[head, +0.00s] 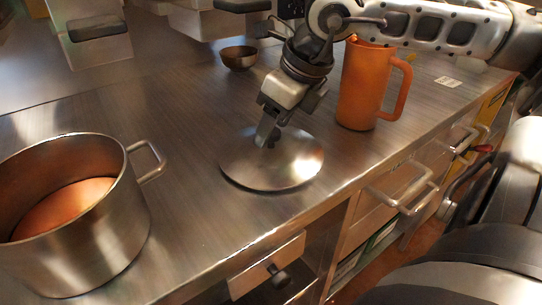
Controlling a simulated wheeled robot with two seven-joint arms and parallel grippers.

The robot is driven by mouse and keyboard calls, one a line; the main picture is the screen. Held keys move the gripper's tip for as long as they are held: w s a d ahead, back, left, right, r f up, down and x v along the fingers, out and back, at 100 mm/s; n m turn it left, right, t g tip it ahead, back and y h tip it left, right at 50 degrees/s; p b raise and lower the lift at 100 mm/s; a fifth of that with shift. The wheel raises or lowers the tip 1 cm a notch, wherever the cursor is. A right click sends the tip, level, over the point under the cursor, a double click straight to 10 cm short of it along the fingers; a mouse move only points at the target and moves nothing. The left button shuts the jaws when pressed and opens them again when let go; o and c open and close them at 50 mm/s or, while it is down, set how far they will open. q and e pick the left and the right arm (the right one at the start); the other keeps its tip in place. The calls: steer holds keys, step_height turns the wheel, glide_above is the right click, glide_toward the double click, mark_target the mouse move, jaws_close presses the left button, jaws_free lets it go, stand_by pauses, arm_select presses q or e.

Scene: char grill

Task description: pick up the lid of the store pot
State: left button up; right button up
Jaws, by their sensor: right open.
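The lid (290,172), a round shiny metal disc, lies flat on the steel counter near its front edge. The store pot (105,232), a steel pot with a side handle, stands uncovered at the left with something orange-brown inside. My right gripper (269,138) reaches down from the upper right, open, with its fingertips at the middle of the lid. The fingers cover the lid's centre, so I cannot tell whether its knob is between them or whether they touch it. My left gripper is not in view.
An orange jug (362,88) stands on the counter just right of the lid, close to my right arm. A small bowl (239,57) sits farther back. The counter (190,150) is clear between pot and lid. Drawers with bar handles (405,195) are below the front edge.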

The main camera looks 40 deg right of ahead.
steer(key=shift+w+f, duration=0.15)
steer(key=shift+f, duration=0.15)
steer(key=shift+r, duration=0.1)
jaws_close()
steer(key=shift+r, duration=0.1)
